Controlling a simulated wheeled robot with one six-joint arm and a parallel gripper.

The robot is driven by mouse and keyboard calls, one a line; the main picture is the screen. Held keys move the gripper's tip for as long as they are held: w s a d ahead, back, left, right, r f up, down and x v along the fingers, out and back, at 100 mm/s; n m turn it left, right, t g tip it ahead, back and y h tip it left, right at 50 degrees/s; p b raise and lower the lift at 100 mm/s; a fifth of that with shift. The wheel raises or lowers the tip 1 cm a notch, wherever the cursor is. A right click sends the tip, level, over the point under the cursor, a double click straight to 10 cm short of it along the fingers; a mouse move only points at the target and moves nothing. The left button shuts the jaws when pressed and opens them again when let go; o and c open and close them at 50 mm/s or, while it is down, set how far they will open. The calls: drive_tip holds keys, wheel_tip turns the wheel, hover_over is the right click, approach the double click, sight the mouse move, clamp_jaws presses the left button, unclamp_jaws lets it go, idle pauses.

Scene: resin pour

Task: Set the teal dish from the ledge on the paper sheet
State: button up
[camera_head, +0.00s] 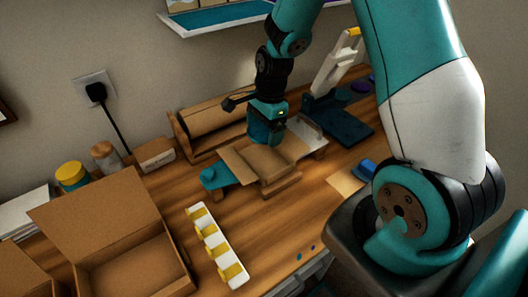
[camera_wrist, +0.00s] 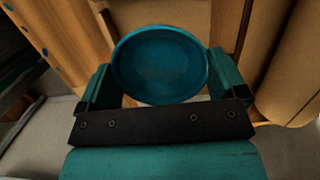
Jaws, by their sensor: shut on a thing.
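The teal dish (camera_wrist: 160,63) is round and shallow, and it sits between the two fingers of my gripper (camera_wrist: 163,85) in the wrist view. The gripper is shut on it. In the head view my gripper (camera_head: 267,130) points down over the low wooden stand and the open cardboard tray, and the dish cannot be told apart from the teal fingers. A flat tan sheet (camera_head: 344,183), which looks like the paper sheet, lies right of the stand near the front edge, partly covered by my arm.
An open cardboard tray (camera_head: 262,163) lies on the stand (camera_head: 283,186). A white rack with yellow dividers (camera_head: 209,240) is in front. A large open carton (camera_head: 125,262) fills the left. A dark-blue based press (camera_head: 338,122) stands behind right. A blue object (camera_head: 369,168) lies near the sheet.

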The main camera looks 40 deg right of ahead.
sight(263, 161)
wheel_tip(263, 161, down, 9)
drive_tip(key=shift+r+p, duration=0.1)
drive_tip(key=shift+p, duration=0.2)
